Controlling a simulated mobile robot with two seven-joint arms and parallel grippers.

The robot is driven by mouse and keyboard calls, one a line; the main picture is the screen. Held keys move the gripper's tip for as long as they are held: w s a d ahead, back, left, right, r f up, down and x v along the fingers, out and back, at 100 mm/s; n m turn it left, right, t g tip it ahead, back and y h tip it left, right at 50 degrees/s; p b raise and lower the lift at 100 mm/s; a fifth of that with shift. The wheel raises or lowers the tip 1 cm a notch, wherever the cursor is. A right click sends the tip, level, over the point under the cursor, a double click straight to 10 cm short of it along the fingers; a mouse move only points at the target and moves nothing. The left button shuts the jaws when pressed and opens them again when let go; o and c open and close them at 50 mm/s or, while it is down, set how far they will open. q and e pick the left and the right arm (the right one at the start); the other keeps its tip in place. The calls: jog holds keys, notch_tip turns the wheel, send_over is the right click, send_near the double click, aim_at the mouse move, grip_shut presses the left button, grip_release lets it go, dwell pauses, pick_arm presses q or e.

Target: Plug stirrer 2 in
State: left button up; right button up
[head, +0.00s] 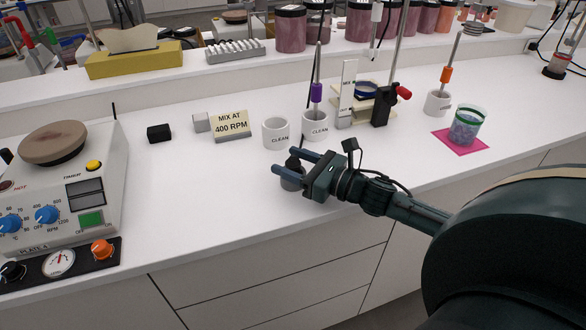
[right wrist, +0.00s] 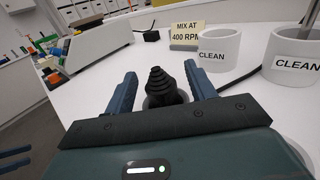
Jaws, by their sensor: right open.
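A black ribbed, tapered plug-like piece (right wrist: 162,84) on a round grey base stands on the counter. In the head view its black top (head: 293,161) shows behind my right gripper (head: 278,177). The right gripper is open, with one finger on each side of the piece; I cannot tell if they touch it. Stirrers stand at the back, one with a purple collar (head: 317,92) in a CLEAN cup, one with an orange collar (head: 445,75). No number 2 is readable on them. Two dark blue bars (right wrist: 14,158) at the right wrist view's left edge may be my left gripper's fingers.
White CLEAN cups (head: 276,134) stand just behind the gripper. A MIX AT 400 RPM sign (head: 231,125) and a small black block (head: 159,133) stand further left. A hotplate (head: 60,195) fills the left. The front middle of the counter is clear.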

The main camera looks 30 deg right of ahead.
jog(key=c, duration=1)
